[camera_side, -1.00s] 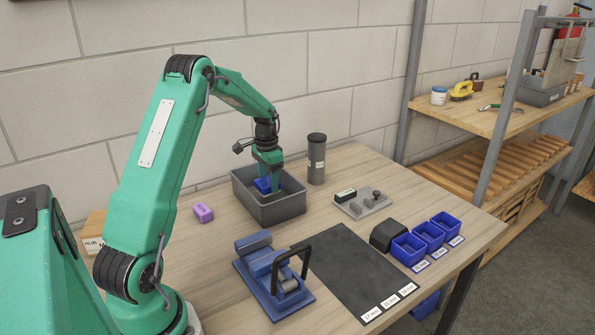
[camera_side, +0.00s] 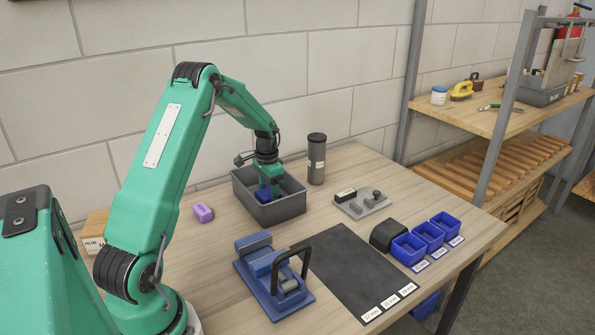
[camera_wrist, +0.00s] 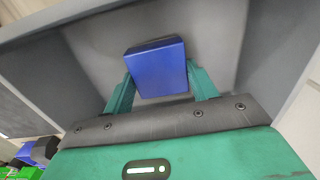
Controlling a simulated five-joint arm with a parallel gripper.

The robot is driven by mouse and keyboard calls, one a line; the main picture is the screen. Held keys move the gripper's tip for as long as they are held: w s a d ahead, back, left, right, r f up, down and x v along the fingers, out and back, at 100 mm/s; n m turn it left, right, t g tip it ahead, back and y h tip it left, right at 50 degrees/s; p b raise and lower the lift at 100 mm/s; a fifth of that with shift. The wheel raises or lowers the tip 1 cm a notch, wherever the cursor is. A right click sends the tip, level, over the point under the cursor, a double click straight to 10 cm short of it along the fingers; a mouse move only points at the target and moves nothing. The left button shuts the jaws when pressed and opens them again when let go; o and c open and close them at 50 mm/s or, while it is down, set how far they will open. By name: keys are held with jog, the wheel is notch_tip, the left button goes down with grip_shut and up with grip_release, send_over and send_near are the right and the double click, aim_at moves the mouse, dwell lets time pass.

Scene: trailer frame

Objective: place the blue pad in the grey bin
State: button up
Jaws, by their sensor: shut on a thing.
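The blue pad (camera_wrist: 157,68) is between the two fingers of my gripper (camera_wrist: 158,82) in the wrist view. In the side view my gripper (camera_side: 268,187) reaches down into the grey bin (camera_side: 280,210), shut on the blue pad (camera_side: 264,195). The pad is low inside the bin, below its rim. I cannot tell whether it touches the bin floor. The bin's walls surround the pad in the wrist view, where its grey wall (camera_wrist: 55,75) shows at the left.
A purple block (camera_side: 203,213) lies left of the bin. A dark cylinder (camera_side: 316,158) stands behind it at the right. A blue fixture (camera_side: 272,275) sits in front, beside a black mat (camera_side: 365,265). Small blue bins (camera_side: 430,236) stand at the right.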

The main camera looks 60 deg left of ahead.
aim_at(269, 192)
jog(key=o, duration=1)
notch_tip(269, 192, up, 12)
jog(key=shift+r, duration=0.1)
dwell(0.6)
